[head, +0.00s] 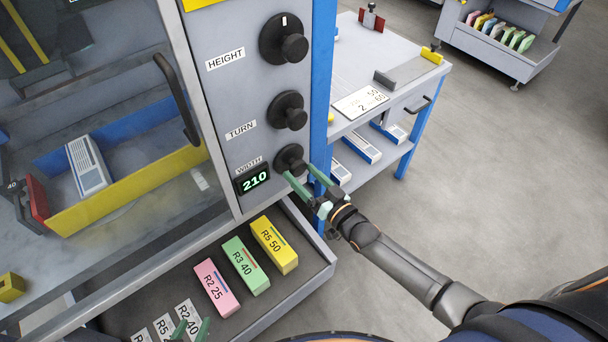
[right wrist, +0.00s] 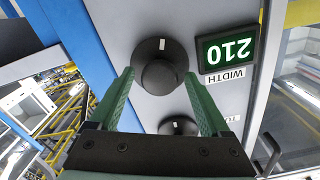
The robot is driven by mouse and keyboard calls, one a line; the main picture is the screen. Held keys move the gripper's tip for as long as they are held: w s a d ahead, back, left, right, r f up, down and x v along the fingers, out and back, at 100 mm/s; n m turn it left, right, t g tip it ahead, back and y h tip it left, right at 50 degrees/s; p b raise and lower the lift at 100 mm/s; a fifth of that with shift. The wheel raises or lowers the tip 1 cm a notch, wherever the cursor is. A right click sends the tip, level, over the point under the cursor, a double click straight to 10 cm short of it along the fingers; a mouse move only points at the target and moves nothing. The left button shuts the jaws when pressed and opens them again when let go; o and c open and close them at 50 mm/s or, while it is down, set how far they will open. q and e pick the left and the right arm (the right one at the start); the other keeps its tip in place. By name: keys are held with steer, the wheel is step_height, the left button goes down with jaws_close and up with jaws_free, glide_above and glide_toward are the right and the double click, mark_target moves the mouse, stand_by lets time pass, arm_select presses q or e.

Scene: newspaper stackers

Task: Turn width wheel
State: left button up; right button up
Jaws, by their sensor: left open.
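The width wheel (head: 289,156) is a black round knob, the lowest of several on the grey panel, beside a WIDTH label and a green display (head: 254,180) reading 210. In the right wrist view the wheel (right wrist: 162,75) has a white mark on its rim. My right gripper (head: 299,174) is open in front of it, its green fingertips (right wrist: 158,76) on either side of the knob with gaps visible. I cannot tell how deep the fingers reach. My left gripper (head: 191,329) is open at the bottom edge, over the lower tray, away from the wheel.
The TURN knob (head: 288,110) and HEIGHT knob (head: 284,40) sit above on the same panel. A blue post (head: 322,80) stands close to the right. Yellow, green and pink blocks lie in the lower tray (head: 315,268).

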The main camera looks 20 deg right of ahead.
steer(key=shift+o, duration=0.4)
steer(key=shift+s, duration=0.1)
steer(key=v, duration=1.2)
steer(key=shift+s+p, duration=0.15)
steer(key=shift+p, duration=0.25)
steer(key=shift+r, duration=0.1)
steer(key=s+a+f+n+g+h+p, duration=0.1)
steer(key=s+f+g+h+p, duration=0.1)
steer(key=s+g, duration=0.2)
steer(key=s+a+f+n+g+h+p, duration=0.1)
steer(key=s+a+f+g+h+p, duration=0.1)
steer(key=s, duration=0.6)
steer(key=shift+s+a+f+g+p, duration=0.25)
steer(key=shift+g+p, duration=0.1)
steer(key=shift+g, duration=0.55)
